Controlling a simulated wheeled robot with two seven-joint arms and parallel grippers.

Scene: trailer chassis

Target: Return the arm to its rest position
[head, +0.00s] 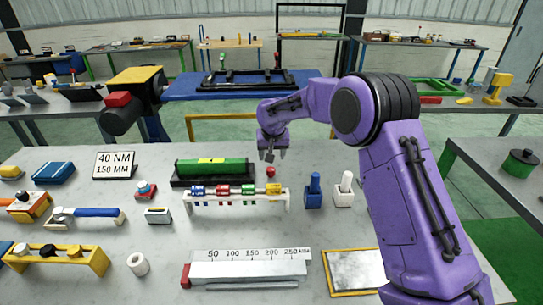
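My purple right arm (410,195) comes in from the lower right, bends at a black-ringed joint and reaches left over the back of the grey table. My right gripper (272,155) points down beside the right end of a green block on a black base (215,170). Its fingers look apart, with nothing seen between them. A small red ball (271,172) shows just below the fingers; whether they touch it is hard to tell. My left gripper is not in view.
Near the gripper stand a white rack with coloured pieces (236,198), a blue block with a peg (313,190) and a white one (344,190). A ruler plate (250,268) and a yellow-framed plate (353,271) lie in front. A yellow-and-black machine (135,95) stands behind left.

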